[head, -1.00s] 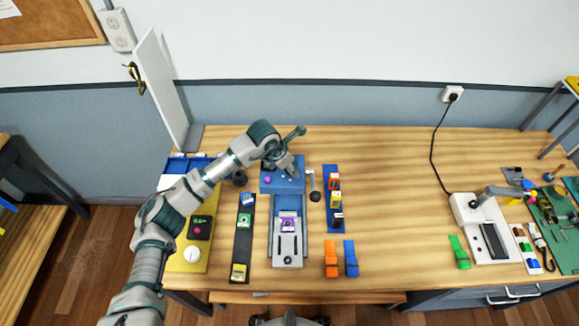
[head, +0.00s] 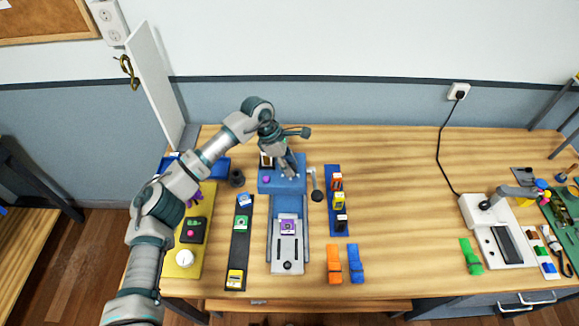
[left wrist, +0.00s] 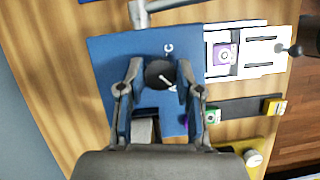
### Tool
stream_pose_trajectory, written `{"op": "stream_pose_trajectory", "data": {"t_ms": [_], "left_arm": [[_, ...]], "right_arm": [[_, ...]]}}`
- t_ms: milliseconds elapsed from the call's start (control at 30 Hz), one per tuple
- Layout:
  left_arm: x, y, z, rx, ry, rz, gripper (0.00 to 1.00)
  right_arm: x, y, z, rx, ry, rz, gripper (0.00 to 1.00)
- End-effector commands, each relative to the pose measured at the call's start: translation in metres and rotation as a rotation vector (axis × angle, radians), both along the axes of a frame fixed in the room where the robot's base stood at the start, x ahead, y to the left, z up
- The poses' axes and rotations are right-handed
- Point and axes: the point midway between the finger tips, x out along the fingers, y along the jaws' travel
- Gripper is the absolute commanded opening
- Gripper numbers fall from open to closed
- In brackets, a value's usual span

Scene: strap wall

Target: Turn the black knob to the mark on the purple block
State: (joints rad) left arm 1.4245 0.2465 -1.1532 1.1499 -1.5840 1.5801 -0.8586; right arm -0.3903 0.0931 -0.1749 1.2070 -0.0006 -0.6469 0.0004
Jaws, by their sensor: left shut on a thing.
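The black knob (left wrist: 158,73) sits on a blue plate (left wrist: 115,60) in the left wrist view. It has a white pointer line, which slants toward the lower right of that view. My left gripper (left wrist: 159,70) is shut on the knob, one finger on each side; in the head view the gripper (head: 291,168) is over the blue plate and hides the knob. The purple block (head: 288,226) with a white label sits on a pale slide; it also shows in the left wrist view (left wrist: 225,54), its label too small to read.
A crank with a black ball (head: 316,195) stands right of the plate. A black strip (head: 239,260) with several small blocks lies left of the slide, and a blue strip (head: 343,228) with coloured blocks lies right. The table's middle (head: 400,200) is clear.

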Motion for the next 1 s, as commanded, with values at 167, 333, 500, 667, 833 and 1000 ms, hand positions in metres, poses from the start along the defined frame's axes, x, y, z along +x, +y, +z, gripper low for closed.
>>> {"op": "stream_pose_trajectory", "data": {"t_ms": [167,333,500,667,833,1000], "left_arm": [[0.002,0.001,-0.002,0.001,-0.003,-0.113,0.00],[0.002,0.000,-0.001,0.001,-0.002,-0.191,0.00],[0.003,0.001,-0.001,0.002,-0.004,-0.232,0.00],[0.003,0.001,0.000,0.002,-0.004,-0.249,0.00],[0.003,0.001,0.000,0.002,-0.005,-0.251,0.00],[0.003,0.001,0.000,0.002,-0.005,-0.250,0.00]], "right_arm": [[0.016,0.003,0.010,0.001,-0.010,-0.003,0.66],[0.024,0.004,0.019,0.002,-0.013,-0.005,0.66],[0.029,0.005,0.024,0.003,-0.016,-0.006,0.66],[0.030,0.005,0.026,0.003,-0.016,-0.006,0.66],[0.031,0.005,0.026,0.003,-0.015,-0.006,0.66],[0.031,0.005,0.026,0.002,-0.015,-0.006,0.66]]}}
